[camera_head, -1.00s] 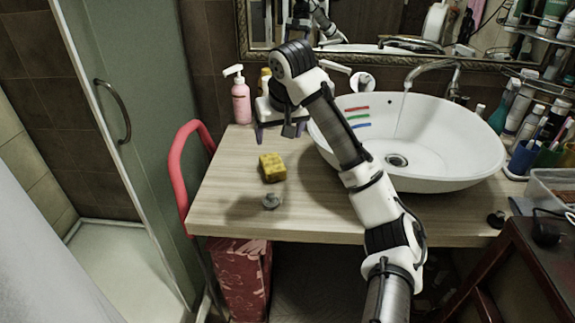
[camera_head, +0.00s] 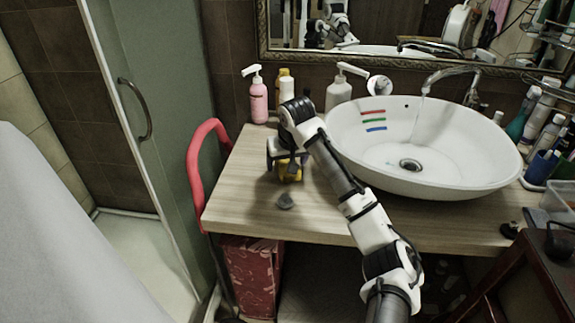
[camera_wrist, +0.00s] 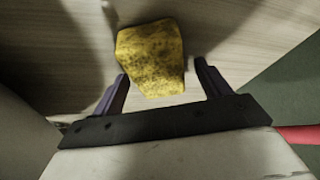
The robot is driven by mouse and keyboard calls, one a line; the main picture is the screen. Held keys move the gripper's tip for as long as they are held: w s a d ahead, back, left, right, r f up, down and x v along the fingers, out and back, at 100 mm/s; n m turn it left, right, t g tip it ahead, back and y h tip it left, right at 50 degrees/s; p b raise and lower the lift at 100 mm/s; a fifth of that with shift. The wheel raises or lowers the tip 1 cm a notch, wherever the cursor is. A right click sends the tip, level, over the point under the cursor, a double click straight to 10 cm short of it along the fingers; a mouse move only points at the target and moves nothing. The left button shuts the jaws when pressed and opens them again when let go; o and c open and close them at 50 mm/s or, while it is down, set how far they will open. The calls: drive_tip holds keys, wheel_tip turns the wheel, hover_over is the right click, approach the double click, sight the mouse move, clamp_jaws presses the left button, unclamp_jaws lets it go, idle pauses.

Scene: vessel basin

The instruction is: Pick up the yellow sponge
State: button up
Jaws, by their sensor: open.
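The yellow sponge (camera_wrist: 150,58), with dark speckles, lies on the wooden counter. In the wrist view it sits just ahead of and partly between the two fingers of my gripper (camera_wrist: 163,82), with a gap on each side. The gripper is open and holds nothing. In the head view my gripper (camera_head: 286,166) is low over the counter's left part.
A pink pump bottle (camera_head: 259,97) and other bottles stand behind. The white basin (camera_head: 450,175) with running tap is right. A red rail (camera_head: 194,165) is at the left edge.

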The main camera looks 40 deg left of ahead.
sight(287, 162)
drive_tip(key=shift+f, duration=0.2)
drive_tip(key=c, duration=1.1)
drive_tip(key=shift+r, duration=0.1)
wheel_tip(287, 162, up, 20)
drive_tip(key=shift+f+b, duration=0.1)
drive_tip(key=shift+b, duration=0.95)
